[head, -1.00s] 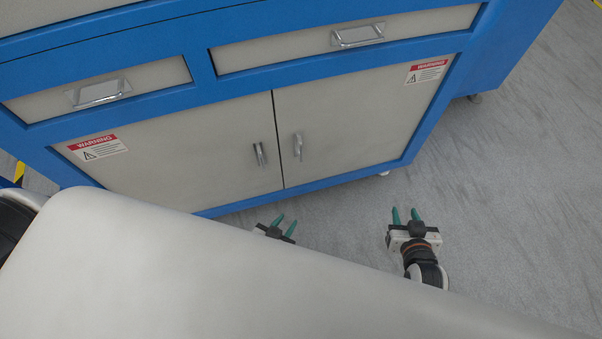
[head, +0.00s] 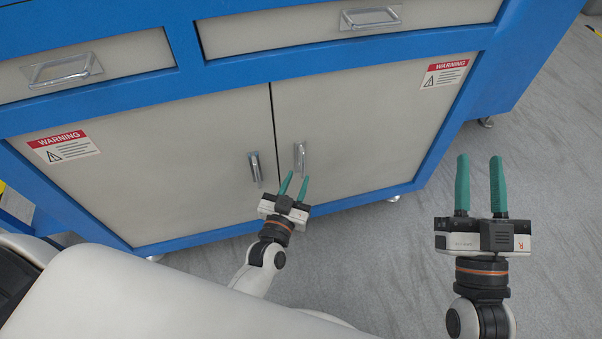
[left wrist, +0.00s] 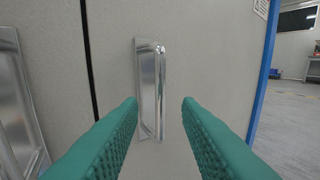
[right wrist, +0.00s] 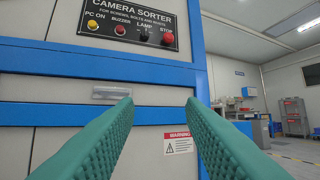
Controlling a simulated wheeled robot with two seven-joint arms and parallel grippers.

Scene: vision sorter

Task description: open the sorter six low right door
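The low right door (head: 360,130) of the blue-framed sorter is shut, with a dark seam between it and the low left door (head: 190,165). Its upright metal handle (head: 300,157) is near the seam. My left gripper (head: 295,185) is open and empty, just below and in front of this handle. In the left wrist view the handle (left wrist: 152,90) stands between and beyond the two green fingers, apart from them as far as I can tell. My right gripper (head: 480,185) is open and empty, to the right of the door. In the right wrist view its fingers (right wrist: 162,125) face the sorter front.
The left door's handle (head: 255,168) is close to the left of my left gripper. Drawers with metal handles (head: 370,18) are above the doors. A control panel (right wrist: 130,22) shows higher up. Grey floor (head: 400,240) is clear at the right.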

